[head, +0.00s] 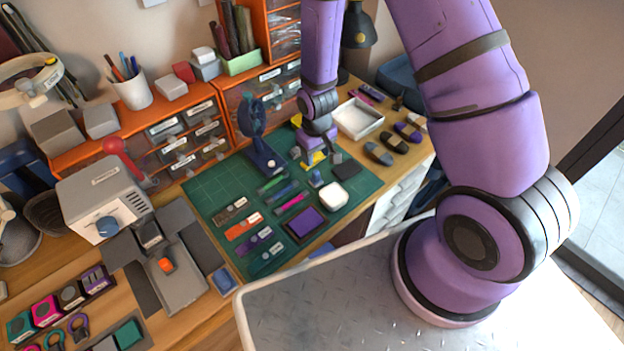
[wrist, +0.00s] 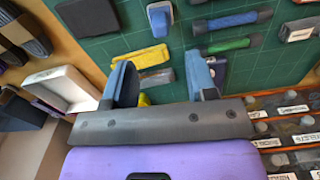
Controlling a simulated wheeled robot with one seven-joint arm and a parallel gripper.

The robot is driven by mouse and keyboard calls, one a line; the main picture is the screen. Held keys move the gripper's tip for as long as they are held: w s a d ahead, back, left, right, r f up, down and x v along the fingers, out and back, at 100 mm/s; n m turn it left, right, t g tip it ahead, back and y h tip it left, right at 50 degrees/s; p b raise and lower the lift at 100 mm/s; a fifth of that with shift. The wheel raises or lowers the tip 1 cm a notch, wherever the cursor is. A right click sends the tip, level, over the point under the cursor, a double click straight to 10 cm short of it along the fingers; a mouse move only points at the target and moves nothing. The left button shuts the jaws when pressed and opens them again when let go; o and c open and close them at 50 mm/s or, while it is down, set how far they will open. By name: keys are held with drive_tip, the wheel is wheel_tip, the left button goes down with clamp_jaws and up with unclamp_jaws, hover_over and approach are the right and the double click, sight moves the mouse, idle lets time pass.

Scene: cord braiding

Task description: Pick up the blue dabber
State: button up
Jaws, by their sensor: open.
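The blue dabber (head: 316,179) stands on the green cutting mat (head: 215,187), beside the black pad.
A yellow piece (wrist: 142,56) lies between the fingers and the dabber. A black pad (head: 347,170) is right of the dabber, a white dish (head: 333,196) in front. A white tray (head: 358,118) and orange drawers (head: 180,137) stand farther back.

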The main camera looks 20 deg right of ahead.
sight(316, 172)
drive_tip(key=shift+s+f, duration=0.1)
drive_tip(key=shift+f, duration=4.8)
clamp_jaws()
